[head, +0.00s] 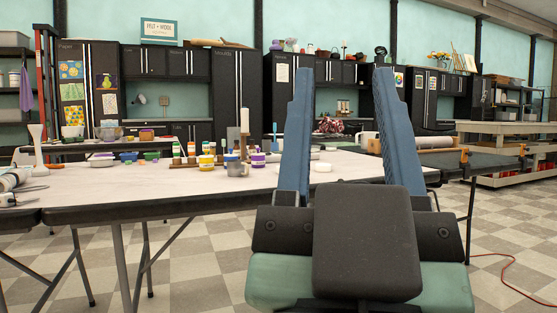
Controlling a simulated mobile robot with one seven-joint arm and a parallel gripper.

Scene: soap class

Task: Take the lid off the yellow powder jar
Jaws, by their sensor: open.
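A small yellow jar (206,161) with a white part stands on the long pale table (150,192), left of centre in the head view. It is too small to make out clearly where its lid ends and its body begins. My gripper (343,76) is large in the foreground, right of the jar and much nearer to me. Its two blue fingers are spread wide apart with nothing between them. They hide part of the table's right side.
A purple-banded jar (257,160) and a grey cup (236,168) stand right of the yellow jar. Several small bottles (191,153) stand close behind it on the left. A white round piece (323,164) lies near my gripper. The table's front edge is clear.

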